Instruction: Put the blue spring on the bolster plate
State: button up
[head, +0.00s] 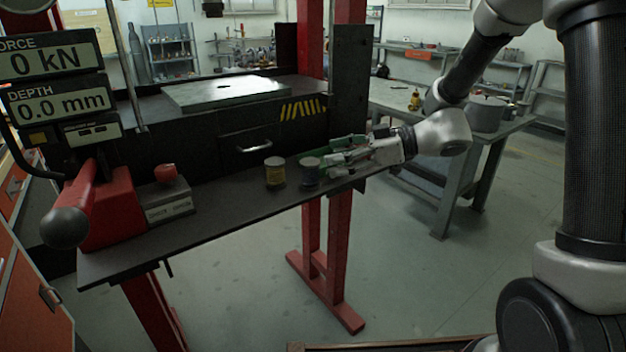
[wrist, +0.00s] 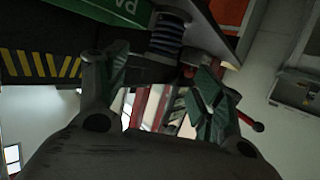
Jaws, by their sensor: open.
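The blue spring (head: 310,173) stands upright on the dark front shelf of the press, near its right end. It also shows in the wrist view (wrist: 167,38), top centre, ahead of the gap between my fingers. My gripper (head: 327,158) is open, just right of the spring, reaching in from the right. In the wrist view its two green-padded fingers (wrist: 160,85) are spread with nothing between them, and the spring appears beyond the tips. Whether a finger touches it I cannot tell.
A yellowish spring (head: 275,172) stands just left of the blue one. A red lever block (head: 105,210) and a box with a red button (head: 168,198) occupy the shelf's left. A red post (head: 312,45) and dark upright (head: 350,90) rise right of the plate.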

aim_at(314, 162)
jog(key=x, duration=0.7)
